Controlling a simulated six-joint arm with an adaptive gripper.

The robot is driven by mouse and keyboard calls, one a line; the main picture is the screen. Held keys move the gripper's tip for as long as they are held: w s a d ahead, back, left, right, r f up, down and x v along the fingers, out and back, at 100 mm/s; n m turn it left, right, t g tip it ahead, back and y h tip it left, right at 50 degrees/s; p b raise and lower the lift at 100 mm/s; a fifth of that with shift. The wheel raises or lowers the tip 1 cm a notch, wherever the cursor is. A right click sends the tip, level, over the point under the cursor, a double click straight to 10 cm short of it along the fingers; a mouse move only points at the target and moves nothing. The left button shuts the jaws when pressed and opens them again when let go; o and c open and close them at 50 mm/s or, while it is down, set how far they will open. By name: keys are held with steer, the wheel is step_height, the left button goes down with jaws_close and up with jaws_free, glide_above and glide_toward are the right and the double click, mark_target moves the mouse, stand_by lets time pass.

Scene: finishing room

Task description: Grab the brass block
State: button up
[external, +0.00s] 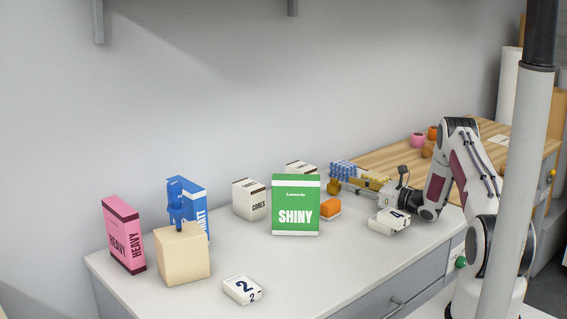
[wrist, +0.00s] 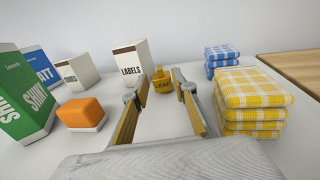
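Yellow checked cloths (wrist: 250,100) are stacked close right of my fingers, blue ones (wrist: 222,58) behind. Boxes stand left and back: green SHINY (external: 296,204), LABELS (wrist: 130,67), pink HEAVY (external: 124,234). A cream cube (external: 182,255) stands front left.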

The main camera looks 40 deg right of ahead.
mark_target(334, 179)
steer(key=shift+w+a, duration=0.15)
steer(key=shift+w, duration=0.3)
steer(key=shift+w, duration=0.15)
steer(key=shift+x, duration=3)
steer(key=shift+r, duration=0.1)
jaws_close()
